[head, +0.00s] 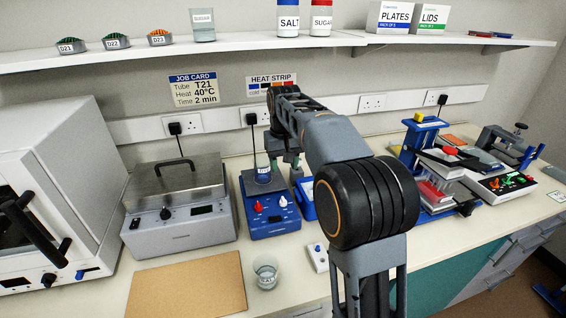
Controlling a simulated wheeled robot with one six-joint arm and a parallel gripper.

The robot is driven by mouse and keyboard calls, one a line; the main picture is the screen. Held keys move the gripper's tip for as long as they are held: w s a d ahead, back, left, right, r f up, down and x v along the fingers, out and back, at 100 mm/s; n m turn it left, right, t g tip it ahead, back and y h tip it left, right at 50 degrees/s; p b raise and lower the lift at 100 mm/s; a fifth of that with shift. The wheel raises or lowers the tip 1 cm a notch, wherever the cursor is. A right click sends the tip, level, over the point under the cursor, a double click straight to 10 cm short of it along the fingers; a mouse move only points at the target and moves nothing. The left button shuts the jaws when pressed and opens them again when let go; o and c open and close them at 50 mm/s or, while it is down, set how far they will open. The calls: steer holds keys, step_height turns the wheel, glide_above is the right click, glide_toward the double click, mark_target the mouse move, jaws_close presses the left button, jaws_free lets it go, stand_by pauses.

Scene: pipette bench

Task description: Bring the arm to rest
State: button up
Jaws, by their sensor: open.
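My arm (370,200) rises from the lower right of the head view and bends back toward the wall over the bench. My gripper (282,160) hangs from its far end, pointing down, with its jaws apart. It is above the back of a blue hotplate unit (275,222). The gripper looks empty, but my wrist and forearm partly hide this area.
A grey lidded bath (178,235) stands left of the hotplate, and a white oven (55,190) beyond it. A brown board (187,287) and a small beaker (265,270) lie in front. Blue-framed equipment (425,150) stands right. A shelf (230,46) runs above.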

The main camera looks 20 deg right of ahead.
steer(key=s+f+t, duration=0.2)
steer(key=s+f, duration=0.1)
steer(key=s, duration=0.8)
steer(key=s+f+t, duration=0.2)
steer(key=s+f, duration=0.2)
steer(key=s, duration=0.7)
steer(key=shift+s+a+f, duration=0.15)
steer(key=shift+s+a, duration=0.05)
steer(key=shift+s, duration=0.05)
stand_by(0.6)
